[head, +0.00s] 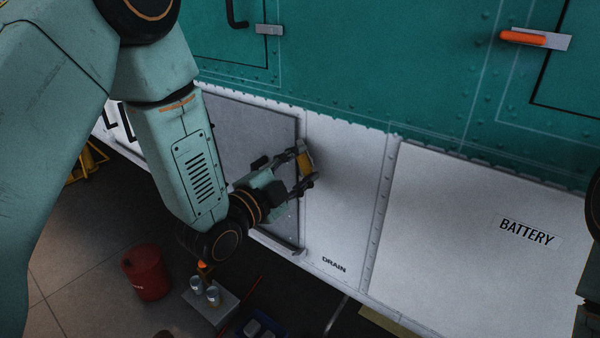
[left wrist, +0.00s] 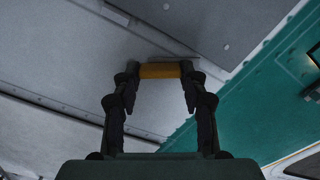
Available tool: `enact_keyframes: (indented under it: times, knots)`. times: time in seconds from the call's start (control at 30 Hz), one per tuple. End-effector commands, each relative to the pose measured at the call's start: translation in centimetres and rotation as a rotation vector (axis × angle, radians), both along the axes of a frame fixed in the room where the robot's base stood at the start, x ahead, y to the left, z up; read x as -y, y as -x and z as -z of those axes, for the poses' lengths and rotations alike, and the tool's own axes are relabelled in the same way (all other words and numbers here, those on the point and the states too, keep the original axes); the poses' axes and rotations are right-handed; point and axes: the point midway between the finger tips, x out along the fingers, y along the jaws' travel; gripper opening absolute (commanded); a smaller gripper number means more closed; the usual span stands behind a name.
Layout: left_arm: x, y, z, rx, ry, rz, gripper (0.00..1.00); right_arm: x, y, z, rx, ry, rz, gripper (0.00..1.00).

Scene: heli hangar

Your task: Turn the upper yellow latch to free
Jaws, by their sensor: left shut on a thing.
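The yellow latch (head: 305,161) is on the right edge of a grey panel (head: 240,128) in the white lower side of the helicopter. It stands roughly upright in the head view. In the left wrist view the latch (left wrist: 160,71) lies crosswise between my fingertips. My left gripper (head: 303,168) is shut on it, one finger at each end; it also shows in the left wrist view (left wrist: 160,74). A lower latch cannot be made out; my gripper and wrist cover part of the panel. My right gripper is not in view.
A panel marked BATTERY (head: 480,225) is at right. An orange handle (head: 523,38) is on the green side above. On the floor below stand a red can (head: 146,272) and a grey box (head: 212,307) with small cans on it.

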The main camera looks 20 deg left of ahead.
Motion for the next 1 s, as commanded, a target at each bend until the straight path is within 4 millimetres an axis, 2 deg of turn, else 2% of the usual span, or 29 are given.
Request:
enact_keyframes:
  times: [0.5,1.0]
  knots:
    - [0.0,0.0,0.3,0.139,-0.385,-0.001,0.12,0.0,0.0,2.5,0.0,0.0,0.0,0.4]
    - [0.0,0.0,0.2,0.186,-0.51,-0.001,0.12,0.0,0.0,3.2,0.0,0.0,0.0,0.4]
